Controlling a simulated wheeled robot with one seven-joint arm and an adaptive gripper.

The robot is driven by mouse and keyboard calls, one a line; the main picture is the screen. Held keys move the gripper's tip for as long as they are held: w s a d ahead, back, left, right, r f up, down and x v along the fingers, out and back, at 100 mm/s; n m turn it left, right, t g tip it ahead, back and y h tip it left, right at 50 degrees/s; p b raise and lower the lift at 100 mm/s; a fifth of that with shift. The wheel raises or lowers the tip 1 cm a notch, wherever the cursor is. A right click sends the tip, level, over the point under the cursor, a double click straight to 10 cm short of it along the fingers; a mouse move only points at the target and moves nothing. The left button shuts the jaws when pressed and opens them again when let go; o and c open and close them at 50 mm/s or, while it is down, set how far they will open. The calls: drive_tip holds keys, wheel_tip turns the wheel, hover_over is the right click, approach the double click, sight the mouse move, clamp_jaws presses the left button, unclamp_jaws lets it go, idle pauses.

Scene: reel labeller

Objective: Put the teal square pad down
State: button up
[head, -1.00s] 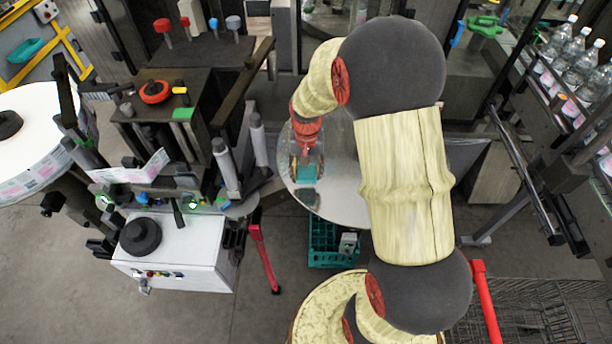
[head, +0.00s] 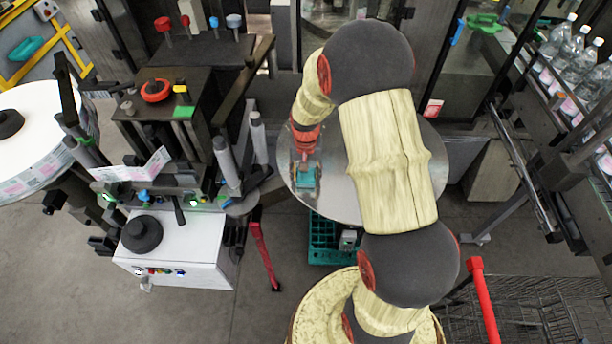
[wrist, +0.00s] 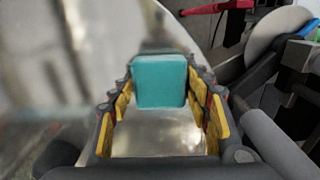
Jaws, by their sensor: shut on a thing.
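The teal square pad (wrist: 160,82) is between the yellow-lined fingers of my gripper (wrist: 163,100) in the wrist view. In the head view the pad (head: 305,174) shows small at the end of my gripper (head: 304,170), over the left part of the round shiny metal table (head: 345,205). My gripper is shut on the pad. I cannot tell whether the pad touches the table top or is held just above it.
The labelling machine (head: 165,120) stands close on the left, with grey rollers (head: 226,160) near the table. A teal crate (head: 322,238) is on the floor below the table. Bottles (head: 575,60) stand on a conveyor at right. The table's left front is bare.

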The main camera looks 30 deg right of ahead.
drive_tip(key=shift+s+f, duration=0.3)
drive_tip(key=shift+f, duration=0.2)
drive_tip(key=o, duration=0.7)
drive_tip(key=shift+s+a, duration=0.1)
drive_tip(key=shift+c, duration=0.2)
drive_tip(key=o, duration=0.4)
drive_tip(key=shift+f, duration=0.2)
drive_tip(key=shift+o, duration=0.2)
drive_tip(key=shift+w+r, duration=0.15)
drive_tip(key=shift+w, duration=0.05)
